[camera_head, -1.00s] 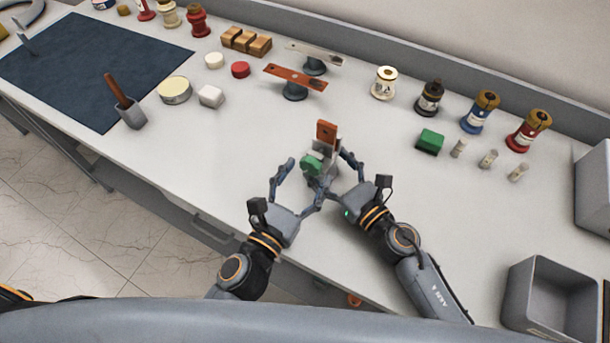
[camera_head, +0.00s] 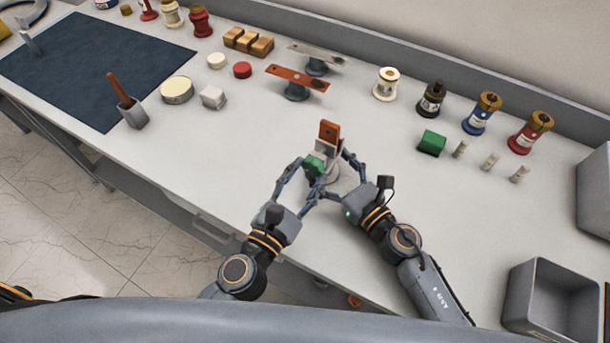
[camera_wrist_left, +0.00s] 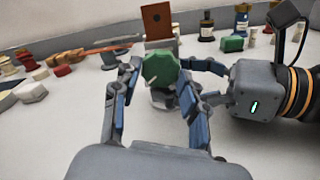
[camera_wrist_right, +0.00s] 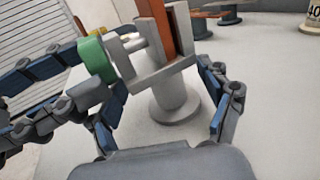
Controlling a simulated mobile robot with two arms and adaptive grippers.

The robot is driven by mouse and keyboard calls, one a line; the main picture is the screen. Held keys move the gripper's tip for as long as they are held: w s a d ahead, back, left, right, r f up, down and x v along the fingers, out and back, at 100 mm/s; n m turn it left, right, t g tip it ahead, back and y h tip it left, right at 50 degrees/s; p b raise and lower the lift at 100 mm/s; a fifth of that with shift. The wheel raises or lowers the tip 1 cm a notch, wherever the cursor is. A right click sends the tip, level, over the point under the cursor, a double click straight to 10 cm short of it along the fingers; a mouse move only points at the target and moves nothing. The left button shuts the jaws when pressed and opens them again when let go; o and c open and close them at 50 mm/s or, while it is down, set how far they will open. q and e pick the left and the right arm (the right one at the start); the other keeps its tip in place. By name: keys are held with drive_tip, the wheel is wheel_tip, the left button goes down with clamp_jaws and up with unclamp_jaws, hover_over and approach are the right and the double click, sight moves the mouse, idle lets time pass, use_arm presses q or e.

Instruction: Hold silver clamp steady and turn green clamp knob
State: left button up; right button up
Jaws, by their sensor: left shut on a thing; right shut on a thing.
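The silver clamp (camera_head: 327,154) stands upright on a round base on the bench, with an orange-brown plate (camera_head: 329,132) in its jaws. The plate also shows in the left wrist view (camera_wrist_left: 158,20). The green clamp knob (camera_head: 313,166) is on the clamp's side; it is large in the left wrist view (camera_wrist_left: 160,66). My left gripper (camera_head: 304,172) is shut on the green knob, a finger on each side. My right gripper (camera_head: 337,174) is shut on the silver clamp, which sits between its fingers in the right wrist view (camera_wrist_right: 152,62).
Behind the clamp stand an orange bar on a stand (camera_head: 298,80) and a green block (camera_head: 432,142). A grey bin (camera_head: 552,300) is at the front right. The bench around the clamp is clear.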

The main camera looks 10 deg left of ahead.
use_arm(q)
drive_tip(key=shift+s+d, duration=0.2)
drive_tip(key=shift+d, duration=0.1)
drive_tip(key=o, duration=1.1)
drive_tip(key=shift+o, duration=0.2)
drive_tip(key=shift+w, duration=0.1)
drive_tip(key=shift+a+f, duration=0.1)
drive_tip(key=shift+a, duration=0.05)
drive_tip(key=n, duration=0.4)
drive_tip(key=v, duration=1.2)
